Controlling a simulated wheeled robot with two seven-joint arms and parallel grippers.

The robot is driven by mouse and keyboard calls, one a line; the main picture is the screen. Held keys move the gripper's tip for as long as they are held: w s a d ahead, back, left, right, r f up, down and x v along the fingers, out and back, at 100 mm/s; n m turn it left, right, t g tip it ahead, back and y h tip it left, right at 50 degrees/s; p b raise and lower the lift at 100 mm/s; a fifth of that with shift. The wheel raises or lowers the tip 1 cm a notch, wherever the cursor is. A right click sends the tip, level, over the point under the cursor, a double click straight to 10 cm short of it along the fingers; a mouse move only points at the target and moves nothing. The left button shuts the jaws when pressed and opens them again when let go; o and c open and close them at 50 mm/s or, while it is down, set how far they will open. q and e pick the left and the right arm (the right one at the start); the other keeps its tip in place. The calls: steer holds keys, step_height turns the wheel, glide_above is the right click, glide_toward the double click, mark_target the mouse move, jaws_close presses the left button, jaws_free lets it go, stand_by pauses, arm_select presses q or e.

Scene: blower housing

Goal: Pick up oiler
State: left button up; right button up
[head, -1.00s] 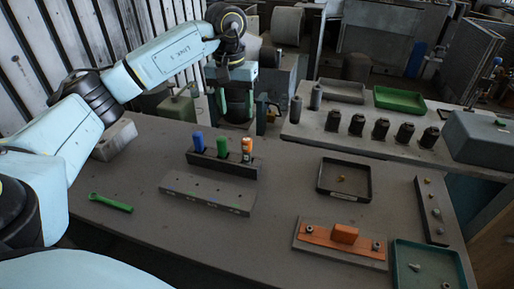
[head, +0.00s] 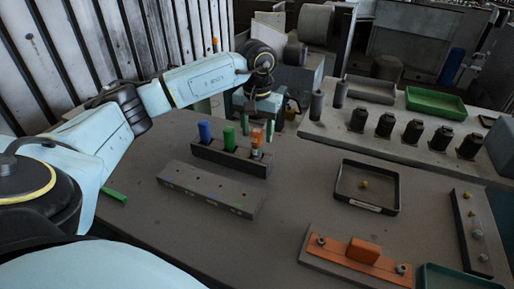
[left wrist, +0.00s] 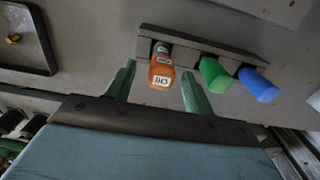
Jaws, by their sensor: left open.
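The oiler is an orange bottle (head: 256,141) with a white label, standing in the right end of a dark rack (head: 215,158). In the left wrist view the oiler (left wrist: 161,70) shows its orange top and "Oil" label. My left gripper (head: 258,129) is open, with green fingers, at the back of the rack close to the oiler. In the left wrist view the open fingers (left wrist: 158,70) appear one on each side of the bottle; I see no clear contact. My right gripper is not in view.
A grey block with holes (head: 208,190) lies in front. A black tray (head: 367,207) and an orange part on a plate (head: 352,258) lie to the right. The table between is clear.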

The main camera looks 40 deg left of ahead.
mark_target(257, 146)
arm_select(q)
step_height(257, 146, down, 6)
steer(key=shift+a+r, duration=0.1)
stand_by(0.4)
jaws_close()
